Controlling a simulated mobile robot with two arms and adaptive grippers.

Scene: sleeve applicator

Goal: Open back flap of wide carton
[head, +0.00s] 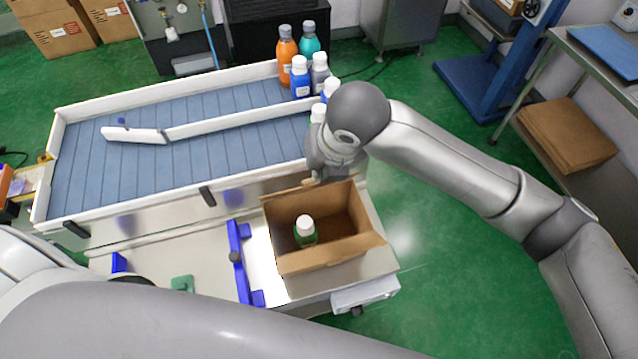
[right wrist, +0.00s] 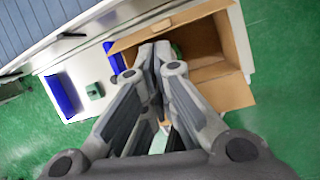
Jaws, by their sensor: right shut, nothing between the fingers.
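The wide brown carton (head: 335,258) stands open at the top on a metal bench beside the conveyor. A green bottle with a white cap (head: 305,231) stands inside it. My right gripper (head: 320,176) is at the carton's back edge, shut and empty. In the right wrist view, its fingertips (right wrist: 153,48) overlap the view of the carton (right wrist: 228,45). I cannot tell whether they touch the cardboard. The arm and gripper hide some of the back edge, so the back flap's exact angle is unclear. My left arm crosses the foreground, but its gripper is out of view.
A blue slatted conveyor (head: 180,160) with white side rails lies behind and left. Several bottles, including an orange one (head: 287,50), stand at its right end. A blue bracket (head: 238,262) is just left of the carton. Green floor is free at right.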

